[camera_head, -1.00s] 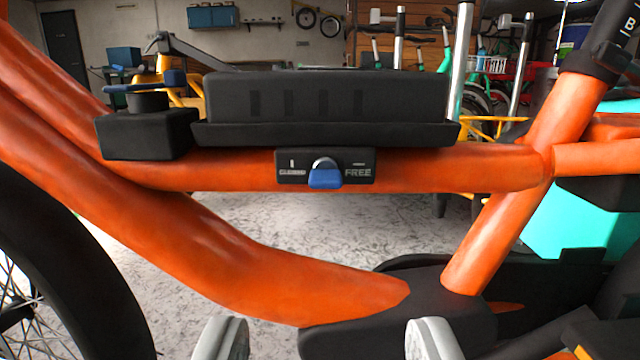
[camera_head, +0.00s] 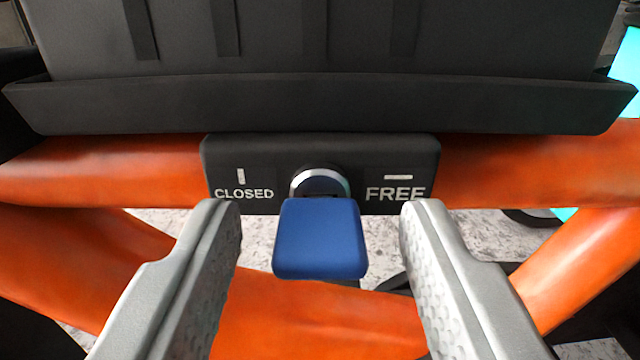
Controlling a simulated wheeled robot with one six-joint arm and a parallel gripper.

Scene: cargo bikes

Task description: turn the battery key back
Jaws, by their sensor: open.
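The battery key has a blue head (camera_head: 320,240) and sits in a round silver-rimmed lock (camera_head: 321,183). The lock is in a black plate (camera_head: 270,150) marked CLOSED with an upright bar at left and FREE with a flat bar at right. The key head juts towards me and hides the lower part of the lock; I cannot tell which mark it is set to. The black battery (camera_head: 330,45) rests in its tray above the plate. My gripper (camera_head: 320,222) is open, one finger on each side of the key head, with a gap on both sides.
An orange frame tube (camera_head: 110,172) runs behind the plate from left to right. Another orange tube (camera_head: 310,320) passes below, behind my fingers. The black tray lip (camera_head: 320,105) overhangs just above the lock plate. Pale floor shows between the tubes.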

